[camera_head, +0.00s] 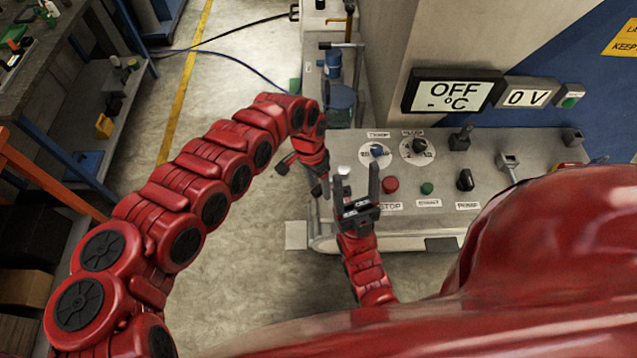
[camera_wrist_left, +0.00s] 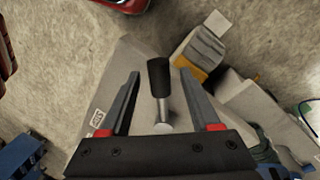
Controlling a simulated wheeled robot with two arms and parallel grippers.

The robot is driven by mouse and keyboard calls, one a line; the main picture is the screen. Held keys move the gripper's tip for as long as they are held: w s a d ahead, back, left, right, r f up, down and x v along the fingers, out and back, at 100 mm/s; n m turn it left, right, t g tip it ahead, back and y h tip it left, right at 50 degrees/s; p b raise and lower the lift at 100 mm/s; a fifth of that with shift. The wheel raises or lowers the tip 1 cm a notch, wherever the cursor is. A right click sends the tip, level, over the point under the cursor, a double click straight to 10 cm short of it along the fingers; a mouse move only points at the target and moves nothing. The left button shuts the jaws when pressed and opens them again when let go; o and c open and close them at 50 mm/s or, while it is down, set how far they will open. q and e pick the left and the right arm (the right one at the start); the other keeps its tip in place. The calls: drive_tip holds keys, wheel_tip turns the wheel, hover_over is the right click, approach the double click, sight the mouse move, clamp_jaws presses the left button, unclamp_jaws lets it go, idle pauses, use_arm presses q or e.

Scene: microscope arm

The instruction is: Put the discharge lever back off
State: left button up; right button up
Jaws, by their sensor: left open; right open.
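A lever (camera_wrist_left: 160,82) with a black handle and a silver shaft stands on a grey surface (camera_wrist_left: 118,72) in the left wrist view. The fingers of my left gripper (camera_wrist_left: 160,75) are open on either side of it, with a gap to the handle on both sides. I cannot tell which lever of the head view this is.
The panel carries a red button (camera_head: 390,184), a green button (camera_head: 427,188), a black switch (camera_head: 465,180) and two dials. A screen (camera_head: 452,91) above reads OFF, and a smaller one (camera_head: 528,97) reads 0 V. Shelves (camera_head: 75,130) stand at the left, with bare floor between.

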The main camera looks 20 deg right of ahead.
use_arm(q)
clamp_jaws()
idle(1.4)
